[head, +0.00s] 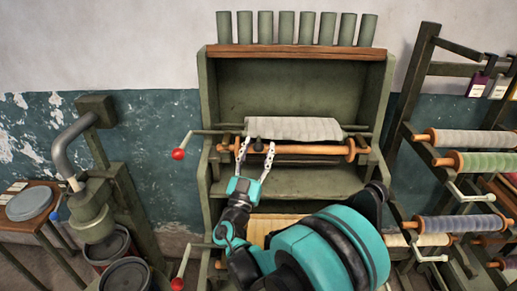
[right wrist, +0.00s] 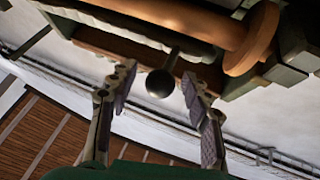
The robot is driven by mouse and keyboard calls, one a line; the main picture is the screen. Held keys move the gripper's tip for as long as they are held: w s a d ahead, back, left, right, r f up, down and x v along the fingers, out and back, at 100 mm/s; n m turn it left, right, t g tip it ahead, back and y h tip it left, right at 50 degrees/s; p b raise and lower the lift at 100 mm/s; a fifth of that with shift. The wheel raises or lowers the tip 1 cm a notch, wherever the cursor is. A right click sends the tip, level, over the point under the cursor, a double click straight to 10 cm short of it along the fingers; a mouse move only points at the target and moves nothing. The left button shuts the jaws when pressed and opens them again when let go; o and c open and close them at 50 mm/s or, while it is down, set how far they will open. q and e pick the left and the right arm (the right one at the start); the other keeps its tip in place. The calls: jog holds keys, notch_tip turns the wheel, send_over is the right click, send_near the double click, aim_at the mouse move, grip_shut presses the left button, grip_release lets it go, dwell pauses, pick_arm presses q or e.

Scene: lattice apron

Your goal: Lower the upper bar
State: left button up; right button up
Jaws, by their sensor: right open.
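My right gripper (head: 256,147) is open in front of the upper part of the green frame (head: 208,95). Its fingertips point up at a wooden roller (head: 310,149). A dark brown bar (head: 308,160) runs just below and behind the roller. In the right wrist view, a dark round knob (right wrist: 160,84) on a short stem sits between the open fingers (right wrist: 158,92), with a gap on each side. The stem reaches toward a brown bar (right wrist: 125,47) beside the roller (right wrist: 190,18). Which of these is the upper bar is not certain. My left gripper is out of view.
A red-knobbed crank (head: 179,154) sticks out left of the frame, with another lower down (head: 178,284). Pale cloth (head: 293,128) hangs above the roller. A thread-spool rack (head: 470,138) stands right; a green machine (head: 92,215) with buckets stands left.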

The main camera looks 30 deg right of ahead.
jog(key=v, duration=1.1)
jog(key=shift+s+a, duration=0.2)
jog(key=shift+d+f, duration=0.1)
jog(key=shift+f, duration=0.1)
